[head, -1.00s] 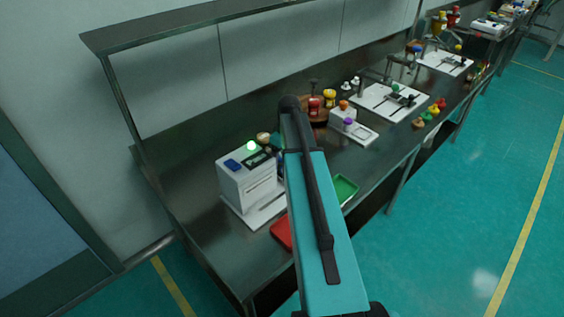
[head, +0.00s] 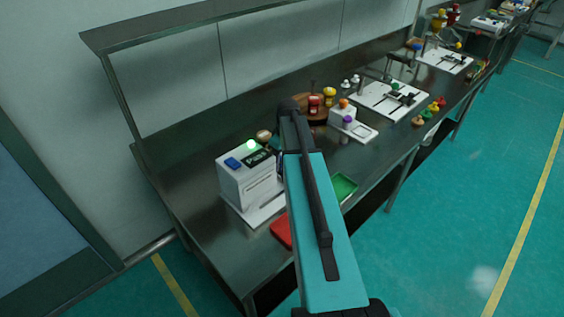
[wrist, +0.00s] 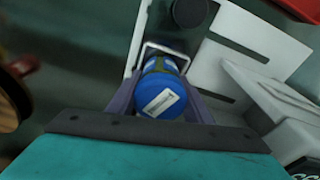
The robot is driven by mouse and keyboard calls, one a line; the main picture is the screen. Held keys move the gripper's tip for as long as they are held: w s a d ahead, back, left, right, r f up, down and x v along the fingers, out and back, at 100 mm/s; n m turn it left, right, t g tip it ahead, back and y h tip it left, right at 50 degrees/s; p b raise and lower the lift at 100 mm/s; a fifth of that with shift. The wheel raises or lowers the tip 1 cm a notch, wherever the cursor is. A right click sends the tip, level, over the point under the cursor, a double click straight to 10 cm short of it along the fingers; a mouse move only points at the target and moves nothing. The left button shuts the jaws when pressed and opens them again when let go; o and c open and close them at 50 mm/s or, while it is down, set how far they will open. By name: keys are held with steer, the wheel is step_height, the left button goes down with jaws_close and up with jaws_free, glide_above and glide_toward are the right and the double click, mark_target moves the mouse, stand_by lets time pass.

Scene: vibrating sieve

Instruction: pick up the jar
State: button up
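The jar (wrist: 160,92) shows in the wrist view as a blue round container with a white label. It lies between the two fingers of my gripper (wrist: 162,85), one finger on each side and close to it. I cannot tell whether the fingers press on the jar or stand just clear of it. A thin white frame shows around its far end. In the head view my arm hides the gripper and the jar.
A white machine (head: 245,182) with a green light stands left of my arm on the dark bench (head: 190,185). A red tray (head: 281,230) and a green tray (head: 344,187) lie near the bench's front edge. Coloured knobs and white boards stand farther right. A shelf overhangs the bench.

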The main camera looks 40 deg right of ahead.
steer(key=c, duration=0.6)
steer(key=shift+r, duration=0.15)
steer(key=shift+r+b, duration=1.25)
steer(key=shift+r, duration=3.65)
